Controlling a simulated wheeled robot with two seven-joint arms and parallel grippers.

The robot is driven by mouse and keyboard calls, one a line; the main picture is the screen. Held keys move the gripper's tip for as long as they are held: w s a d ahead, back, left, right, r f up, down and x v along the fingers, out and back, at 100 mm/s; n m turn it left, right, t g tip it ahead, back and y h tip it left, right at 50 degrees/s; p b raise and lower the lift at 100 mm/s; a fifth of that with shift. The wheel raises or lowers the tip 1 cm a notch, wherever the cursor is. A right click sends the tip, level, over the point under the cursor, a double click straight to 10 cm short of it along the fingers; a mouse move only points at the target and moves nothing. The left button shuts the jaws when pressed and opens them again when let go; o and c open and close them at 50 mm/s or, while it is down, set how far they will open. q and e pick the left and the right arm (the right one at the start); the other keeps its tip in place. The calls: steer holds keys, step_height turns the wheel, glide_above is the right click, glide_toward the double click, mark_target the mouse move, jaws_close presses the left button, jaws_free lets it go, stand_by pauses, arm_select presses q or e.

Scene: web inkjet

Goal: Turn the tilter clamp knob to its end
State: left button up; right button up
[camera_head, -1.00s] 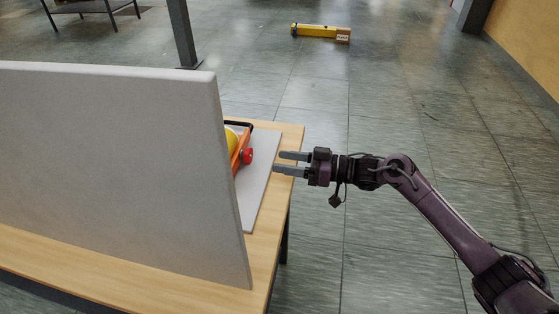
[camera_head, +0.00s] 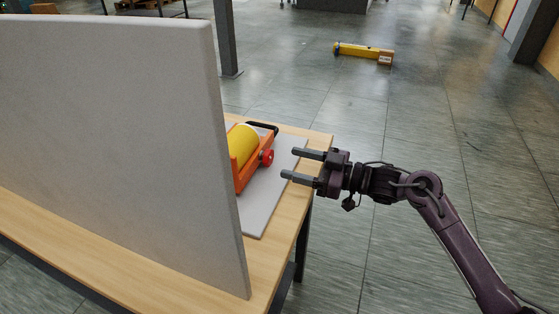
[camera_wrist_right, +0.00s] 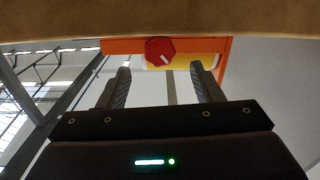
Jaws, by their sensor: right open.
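The tilter is an orange frame (camera_head: 240,178) with a yellow roller (camera_head: 242,146) in it, lying on a grey board on the table. Its red clamp knob (camera_head: 267,157) faces my right gripper. In the right wrist view the red knob (camera_wrist_right: 160,51) shows a white mark and sits beyond the fingertips, roughly between them. My right gripper (camera_head: 288,163) is open and empty, to the right of the knob and apart from it. Part of the tilter is hidden behind a grey panel. My left gripper is not in view.
A tall grey panel (camera_head: 110,130) stands on the wooden table (camera_head: 268,272) and blocks the left side. The grey board (camera_head: 275,200) lies near the table's right edge. A yellow object (camera_head: 358,50) lies on the floor beyond; the floor at right is clear.

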mark_target(272, 158)
steer(key=x, duration=0.5)
steer(key=shift+w+a, duration=0.1)
steer(key=shift+a, duration=0.15)
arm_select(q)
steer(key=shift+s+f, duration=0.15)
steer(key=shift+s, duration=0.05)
arm_select(e)
steer(key=c, duration=1)
steer(key=shift+r+p, duration=0.1)
steer(key=shift+p, duration=0.2)
steer(key=m+p, duration=0.5)
steer(key=p, duration=0.1)
steer(key=shift+d+r, duration=0.1)
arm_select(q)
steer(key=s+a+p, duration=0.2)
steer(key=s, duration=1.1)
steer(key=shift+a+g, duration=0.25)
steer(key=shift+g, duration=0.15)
arm_select(e)
steer(key=shift+w+f+m, duration=0.1)
steer(key=shift+f+m, duration=0.1)
steer(key=shift+m, duration=1.1)
